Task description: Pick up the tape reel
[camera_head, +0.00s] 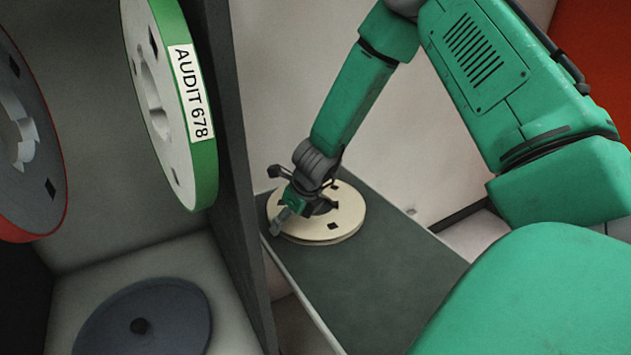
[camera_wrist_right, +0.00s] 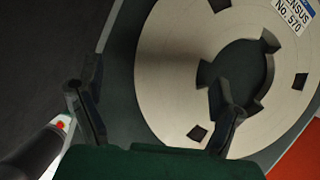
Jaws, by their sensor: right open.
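A cream tape reel (camera_head: 345,215) lies flat on a dark green shelf (camera_head: 370,280) in the head view. In the right wrist view the reel (camera_wrist_right: 180,60) shows a notched central hole, dark square slots and a label reading "ENSUS No. 570", cut by the frame edge. My right gripper (camera_head: 292,212) is at the reel's near left side. In the right wrist view its fingers (camera_wrist_right: 157,78) are apart and empty; one appears over the central hole, the other outside the rim. Contact cannot be told. My left gripper is not in view.
A green-rimmed reel (camera_head: 205,165) labelled "AUDIT 678" and a red-rimmed grey reel (camera_head: 50,195) stand at the left. A dark disc (camera_head: 165,315) lies below them. A grey upright panel (camera_head: 232,150) separates them from the shelf. The shelf's front part is clear.

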